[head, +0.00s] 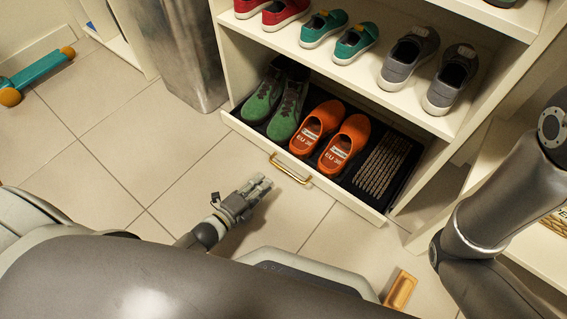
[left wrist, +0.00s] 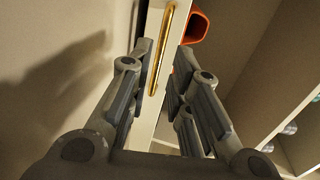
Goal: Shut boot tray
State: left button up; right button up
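The boot tray (head: 345,195) is a low drawer at the bottom of the cream shoe cubby, standing pulled out toward me. It holds green shoes (head: 275,105), orange shoes (head: 331,137) and a dark ribbed mat area. Its cream front bears a brass handle (head: 290,169). My left gripper (head: 262,183) is in front of the tray front, just left of the handle and apart from it. In the left wrist view my left gripper (left wrist: 165,65) has its fingers spread, with the brass handle (left wrist: 160,55) visible beyond the gap. My right gripper is out of view.
Shoes stand on the shelf (head: 400,95) above the tray. A grey metal bin (head: 180,50) stands left of the cubby. A teal and orange item (head: 38,73) lies on the tiles at far left. A small orange-tan object (head: 400,290) is at lower right. The floor left of the tray is clear.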

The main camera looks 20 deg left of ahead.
aim_at(281, 167)
pick_arm(q)
jog(key=b+x, duration=0.5)
jog(key=x, duration=0.3)
jog(key=shift+w+d+f, duration=0.1)
jog(key=shift+w+d, duration=0.05)
jog(key=shift+w, duration=0.2)
jog(key=shift+w+d, duration=0.15)
jog(key=shift+w, duration=0.35)
grip_shut()
